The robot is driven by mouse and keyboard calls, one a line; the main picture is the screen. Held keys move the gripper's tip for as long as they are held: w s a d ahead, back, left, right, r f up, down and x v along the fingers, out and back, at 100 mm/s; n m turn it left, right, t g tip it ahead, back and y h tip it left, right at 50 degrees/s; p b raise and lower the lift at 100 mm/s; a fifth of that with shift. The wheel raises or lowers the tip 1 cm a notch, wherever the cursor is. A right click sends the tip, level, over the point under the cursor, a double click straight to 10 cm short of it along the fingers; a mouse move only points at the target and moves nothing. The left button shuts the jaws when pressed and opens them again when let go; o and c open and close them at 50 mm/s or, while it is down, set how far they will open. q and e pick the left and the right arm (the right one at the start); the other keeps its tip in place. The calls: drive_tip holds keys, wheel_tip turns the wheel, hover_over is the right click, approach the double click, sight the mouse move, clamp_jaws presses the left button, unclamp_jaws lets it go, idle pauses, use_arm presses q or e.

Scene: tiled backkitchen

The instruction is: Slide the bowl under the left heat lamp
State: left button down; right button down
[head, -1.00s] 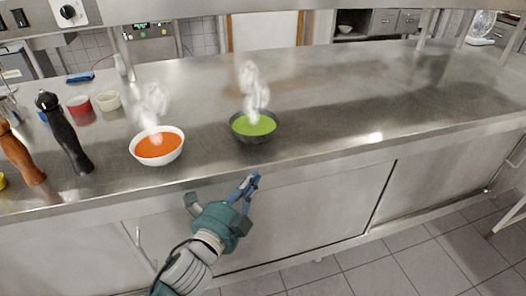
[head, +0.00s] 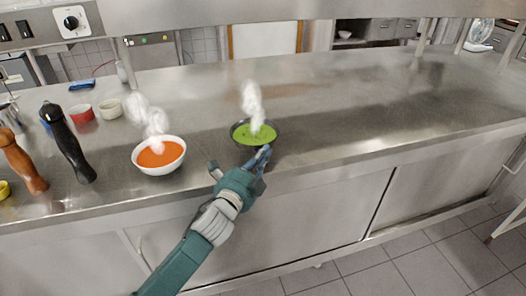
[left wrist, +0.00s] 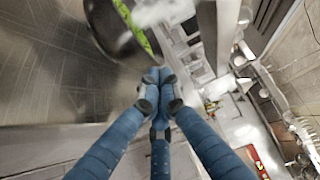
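A dark bowl of green soup (head: 241,139) stands steaming near the counter's front edge. A white bowl of orange soup (head: 160,168) steams to its left. My left gripper (head: 263,155) is at the dark bowl's front right side, its blue fingers overlapping the bowl's rim in the head view. In the left wrist view the fingertips (left wrist: 160,88) are drawn together with nothing between them, and part of the dark bowl (left wrist: 103,28) shows beyond them at upper left. Contact with the bowl cannot be told. No heat lamp is clearly visible. My right gripper is out of view.
A black mill (head: 68,145), a wooden mill (head: 22,163) and small red (head: 81,112) and cream (head: 110,108) cups stand at left. An overhead shelf with a knob (head: 71,21) runs along the top. The steel counter (head: 390,110) is clear at right.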

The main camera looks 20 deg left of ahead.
sight(255, 146)
use_arm(q)
drive_tip(key=shift+w, duration=0.1)
drive_tip(key=w+a, duration=0.1)
drive_tip(key=w, duration=0.1)
drive_tip(key=w+a, duration=0.2)
drive_tip(key=shift+a, duration=0.1)
drive_tip(key=shift+s, duration=0.1)
idle(0.4)
drive_tip(key=shift+p, duration=0.3)
